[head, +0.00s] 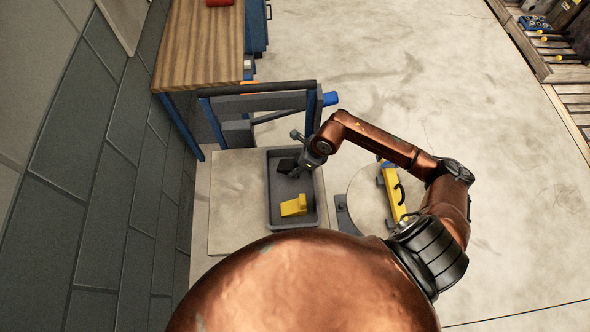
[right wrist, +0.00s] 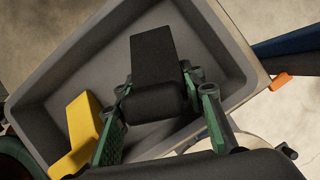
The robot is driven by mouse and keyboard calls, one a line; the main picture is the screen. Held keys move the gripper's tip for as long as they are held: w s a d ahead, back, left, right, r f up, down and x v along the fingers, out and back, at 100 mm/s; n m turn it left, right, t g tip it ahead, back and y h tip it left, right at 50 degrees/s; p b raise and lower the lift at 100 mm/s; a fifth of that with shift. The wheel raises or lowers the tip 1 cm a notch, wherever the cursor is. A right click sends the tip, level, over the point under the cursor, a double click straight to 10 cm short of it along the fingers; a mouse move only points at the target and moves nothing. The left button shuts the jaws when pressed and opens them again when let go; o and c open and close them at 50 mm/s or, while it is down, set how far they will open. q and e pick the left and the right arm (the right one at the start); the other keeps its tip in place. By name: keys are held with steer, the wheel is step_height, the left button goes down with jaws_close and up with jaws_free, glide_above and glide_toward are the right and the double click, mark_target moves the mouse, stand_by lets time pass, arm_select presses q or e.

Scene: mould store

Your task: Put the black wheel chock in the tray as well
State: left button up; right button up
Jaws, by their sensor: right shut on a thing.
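The black wheel chock (head: 287,165) is between the fingers of my right gripper (head: 299,165), over the far end of the grey tray (head: 274,223). In the right wrist view the black chock (right wrist: 153,62) sits between the green fingers of the gripper (right wrist: 157,110), which is shut on it. The grey tray (right wrist: 52,86) lies behind it there. I cannot tell whether the chock touches the tray floor. A yellow wheel chock (head: 294,205) lies in the near part of the tray and also shows in the right wrist view (right wrist: 80,130). My left gripper is not in view.
The tray rests on a pale board (head: 232,210). A blue and grey frame (head: 262,103) stands just beyond it, near a wooden bench (head: 200,45). A round plate (head: 368,200) with a yellow bar (head: 393,190) is to the right. Open floor lies farther right.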

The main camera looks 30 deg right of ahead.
steer(key=f, duration=0.3)
steer(key=shift+w+f+b, duration=0.2)
steer(key=shift+f+b, duration=0.1)
steer(key=shift+b, duration=0.05)
steer(key=o, duration=1.3)
steer(key=p+v, duration=0.2)
steer(key=v, duration=1)
